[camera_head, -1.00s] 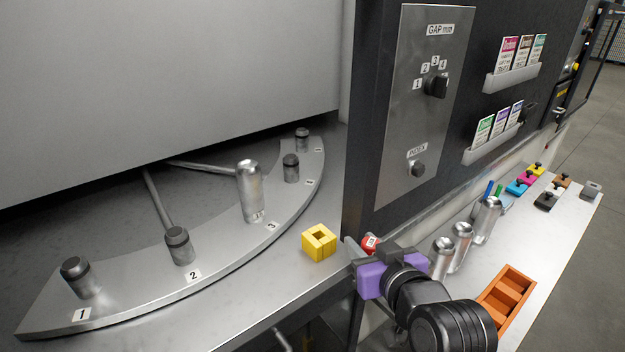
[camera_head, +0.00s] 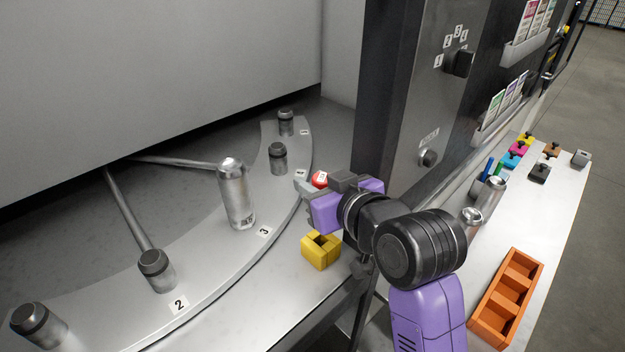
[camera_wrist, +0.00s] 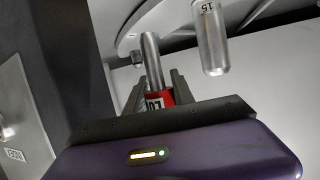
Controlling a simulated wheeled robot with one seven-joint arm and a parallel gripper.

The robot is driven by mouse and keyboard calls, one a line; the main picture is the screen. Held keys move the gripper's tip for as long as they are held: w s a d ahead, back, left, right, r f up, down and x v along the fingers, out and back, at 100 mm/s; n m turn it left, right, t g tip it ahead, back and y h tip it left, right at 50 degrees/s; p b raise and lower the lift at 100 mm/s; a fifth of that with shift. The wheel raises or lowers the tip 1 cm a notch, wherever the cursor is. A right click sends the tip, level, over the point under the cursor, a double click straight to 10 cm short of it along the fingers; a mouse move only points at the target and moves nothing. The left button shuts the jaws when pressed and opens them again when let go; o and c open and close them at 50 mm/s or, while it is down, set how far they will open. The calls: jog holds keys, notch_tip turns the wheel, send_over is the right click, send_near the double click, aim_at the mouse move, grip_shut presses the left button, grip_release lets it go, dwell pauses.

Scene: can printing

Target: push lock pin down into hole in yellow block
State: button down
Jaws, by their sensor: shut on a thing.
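The yellow block (camera_head: 320,259) sits on the metal ledge in the head view, with its square hole facing up. My gripper (camera_head: 312,185) is above and beyond the block in the picture, shut on the lock pin. The pin's red labelled head (camera_head: 319,179) shows at the fingers. In the wrist view, the red part (camera_wrist: 158,98) is between my gripper's fingers (camera_wrist: 154,90), and the pin's bare metal shaft (camera_wrist: 151,58) sticks out past them. The pin is apart from the block, which I cannot make out in the wrist view.
A silver can (camera_head: 235,195) stands on the curved plate by label 3, left of my gripper; it also shows in the wrist view (camera_wrist: 209,42). The dark panel (camera_head: 440,110) rises close on the right.

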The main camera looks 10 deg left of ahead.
jog(key=shift+s+d, duration=0.1)
jog(key=shift+f+b, duration=1.65)
jog(key=shift+f, duration=1.25)
jog(key=shift+p, duration=0.5)
jog(key=shift+f+b, duration=1.75)
jog(key=shift+f, duration=0.95)
jog(key=c, duration=1)
grip_release()
